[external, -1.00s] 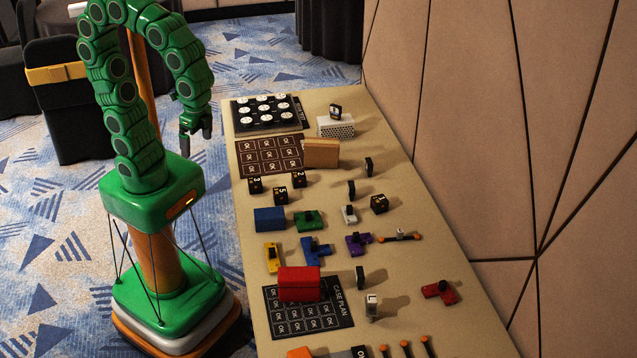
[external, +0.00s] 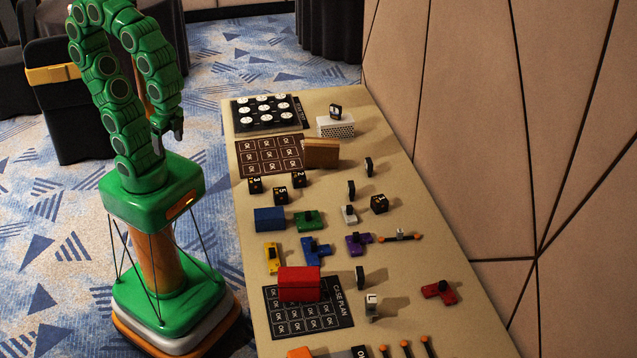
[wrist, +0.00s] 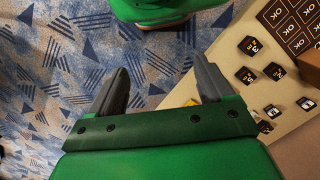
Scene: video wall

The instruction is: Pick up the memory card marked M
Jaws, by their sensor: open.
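No mark M is legible in either view, so I cannot tell which piece is the memory card marked M. Small dark upright pieces stand on the table: one at the back (external: 369,167), one nearer the middle (external: 351,190) and one by the red box (external: 360,277). Black cubes with white characters (external: 280,196) lie left of centre; some also show in the wrist view (wrist: 246,75). My gripper (external: 168,142) is open and empty, off the table's left side above my base. In the wrist view its fingers (wrist: 162,78) are spread over carpet.
The table (external: 410,290) holds a blue box (external: 270,219), a red box (external: 299,284), a tan box (external: 321,153), a white perforated box (external: 336,127) and several coloured pieces. A panelled wall (external: 500,130) borders its right side. Bare tabletop shows along the right.

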